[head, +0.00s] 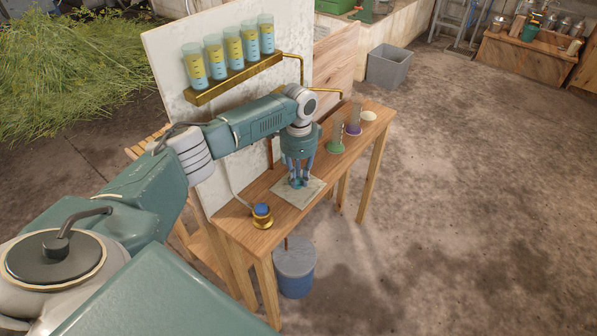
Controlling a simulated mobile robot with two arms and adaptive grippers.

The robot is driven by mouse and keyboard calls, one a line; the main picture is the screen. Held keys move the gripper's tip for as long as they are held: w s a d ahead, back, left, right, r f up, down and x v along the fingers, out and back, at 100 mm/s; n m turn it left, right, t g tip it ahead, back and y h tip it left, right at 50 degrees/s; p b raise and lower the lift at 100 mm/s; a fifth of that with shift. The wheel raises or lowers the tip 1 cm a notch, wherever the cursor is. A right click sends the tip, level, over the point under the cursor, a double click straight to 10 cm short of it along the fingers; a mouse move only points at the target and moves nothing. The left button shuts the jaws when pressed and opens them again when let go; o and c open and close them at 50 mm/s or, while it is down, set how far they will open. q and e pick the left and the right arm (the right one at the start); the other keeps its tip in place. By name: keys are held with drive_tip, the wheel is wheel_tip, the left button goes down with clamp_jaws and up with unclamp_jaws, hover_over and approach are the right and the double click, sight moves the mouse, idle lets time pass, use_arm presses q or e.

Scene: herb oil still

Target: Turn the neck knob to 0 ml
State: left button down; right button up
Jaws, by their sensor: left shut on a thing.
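My left gripper (297,183) points straight down over a pale square plate (309,190) on the narrow wooden table. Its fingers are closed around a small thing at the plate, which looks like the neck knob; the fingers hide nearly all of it. Any marks or pointer on the plate are too small or covered to read, so the setting cannot be told. Several clear tubes (233,47) with yellow above blue liquid stand in a brass rack (233,78) on the white upright panel (168,60). My right gripper is out of view.
A brass cup with a blue top (262,211) stands at the table's near end. A green-based cylinder (336,141), a purple-based cylinder (354,124) and a pale dish (369,116) stand at the far end. A blue-grey bucket (294,270) is on the floor.

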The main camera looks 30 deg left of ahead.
sight(299, 179)
use_arm(q)
drive_tip(key=n+p, duration=0.2)
drive_tip(key=n, duration=0.1)
drive_tip(key=shift+d+r, duration=0.1)
drive_tip(key=shift+w+n+p, duration=0.1)
drive_tip(key=shift+n+p, duration=0.5)
drive_tip(key=shift+n, duration=0.4)
drive_tip(key=c, duration=1.6)
unclamp_jaws()
wheel_tip(299, 179, up, 12)
drive_tip(key=shift+f, duration=0.15)
